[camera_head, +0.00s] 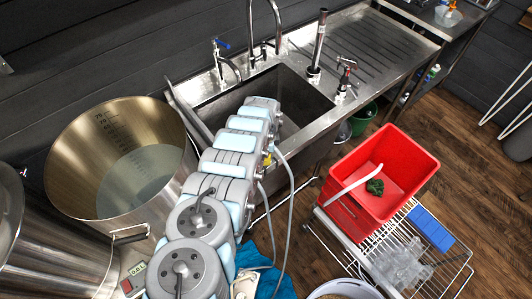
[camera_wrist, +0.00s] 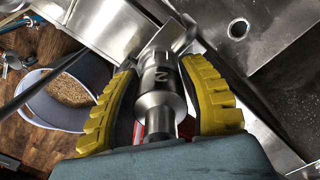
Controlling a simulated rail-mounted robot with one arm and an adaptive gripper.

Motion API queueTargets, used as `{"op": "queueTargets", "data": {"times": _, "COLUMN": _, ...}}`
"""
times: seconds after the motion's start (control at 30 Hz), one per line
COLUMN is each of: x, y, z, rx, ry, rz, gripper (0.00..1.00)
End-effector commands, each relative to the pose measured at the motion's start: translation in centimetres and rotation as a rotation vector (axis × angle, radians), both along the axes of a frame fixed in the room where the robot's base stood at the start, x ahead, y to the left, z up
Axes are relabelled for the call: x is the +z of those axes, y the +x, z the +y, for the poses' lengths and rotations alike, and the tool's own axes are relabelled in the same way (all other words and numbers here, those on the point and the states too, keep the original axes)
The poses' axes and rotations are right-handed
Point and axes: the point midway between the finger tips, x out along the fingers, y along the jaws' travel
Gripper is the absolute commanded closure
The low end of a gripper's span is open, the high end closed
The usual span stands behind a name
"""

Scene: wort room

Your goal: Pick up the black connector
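My gripper (camera_wrist: 161,62) shows in the wrist view as two yellow ridged fingers, one on each side of a steel cylinder (camera_wrist: 158,84) with a dark mark on it. The cylinder narrows toward the palm. I cannot tell if the fingers press on it or only stand beside it. In the head view my gripper is mostly hidden behind my arm, with a bit of yellow (camera_head: 267,159) near the sink's front edge. I cannot make out a black connector with certainty in either view.
The steel sink (camera_head: 215,112) with taps stands behind my arm. A large steel pot (camera_head: 75,130) is at left. A red crate (camera_head: 405,150) with a green clump (camera_head: 375,187) sits on a wire rack (camera_head: 455,270) at right. A grain bucket (camera_wrist: 97,118) shows in the wrist view.

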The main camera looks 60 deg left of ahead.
Motion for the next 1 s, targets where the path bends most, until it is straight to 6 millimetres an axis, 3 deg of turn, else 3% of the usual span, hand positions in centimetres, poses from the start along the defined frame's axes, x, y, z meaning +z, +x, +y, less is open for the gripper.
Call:
{"op": "queueTargets", "data": {"times": 0.53, "x": 0.3, "y": 0.1, "z": 0.0, "rx": 0.0, "ry": 0.001, "rz": -0.001, "gripper": 1.0}}
{"op": "queueTargets", "data": {"times": 1.0, "x": 3.6, "y": -0.1, "z": -0.2, "rx": -0.002, "ry": 0.0, "rz": -0.001, "gripper": 1.0}}
